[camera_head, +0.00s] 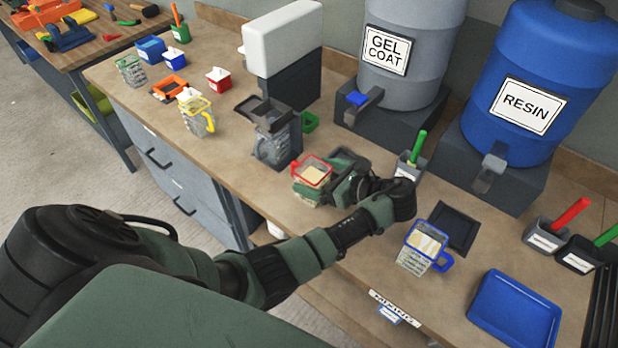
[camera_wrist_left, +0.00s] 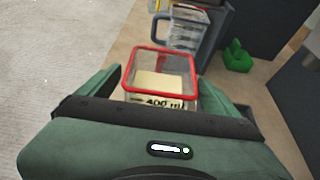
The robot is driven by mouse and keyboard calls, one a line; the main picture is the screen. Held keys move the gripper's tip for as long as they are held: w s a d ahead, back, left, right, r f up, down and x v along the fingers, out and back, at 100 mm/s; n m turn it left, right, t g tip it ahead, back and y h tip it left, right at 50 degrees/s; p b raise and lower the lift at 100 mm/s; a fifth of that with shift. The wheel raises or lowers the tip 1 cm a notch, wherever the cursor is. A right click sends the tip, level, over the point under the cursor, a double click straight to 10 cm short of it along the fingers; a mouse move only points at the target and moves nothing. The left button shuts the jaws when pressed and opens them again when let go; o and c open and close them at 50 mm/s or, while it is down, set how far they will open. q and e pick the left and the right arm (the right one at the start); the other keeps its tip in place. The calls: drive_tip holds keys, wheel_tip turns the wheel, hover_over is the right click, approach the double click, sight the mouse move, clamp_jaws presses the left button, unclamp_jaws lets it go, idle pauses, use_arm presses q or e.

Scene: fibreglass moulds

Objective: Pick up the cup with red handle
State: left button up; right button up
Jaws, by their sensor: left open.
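The cup with red handle (camera_head: 311,172) stands on the bench in the head view. It is clear with a red rim and holds a pale content. In the left wrist view the same red-rimmed cup (camera_wrist_left: 160,80) shows a "400 ml" mark. My left gripper (camera_head: 328,183) is open at the cup. In the wrist view its green fingers lie to the left and right of the cup, and the cup's lower part is hidden behind the gripper body. I cannot tell whether the fingers touch it. My right gripper is not in view.
A blue-handled cup (camera_head: 424,248) stands right of my left arm, and a yellow-handled cup (camera_head: 198,117) stands farther left. A blue tray (camera_head: 513,307) lies at right. Gel coat (camera_head: 408,45) and resin (camera_head: 540,85) drums stand behind.

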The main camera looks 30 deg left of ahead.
use_arm(q)
drive_tip(key=shift+x, duration=1.05)
drive_tip(key=shift+a, duration=0.2)
drive_tip(key=c, duration=1.9)
drive_tip(key=shift+c, duration=0.6)
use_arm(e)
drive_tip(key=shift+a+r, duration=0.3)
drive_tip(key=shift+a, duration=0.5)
use_arm(q)
drive_tip(key=shift+r, duration=0.1)
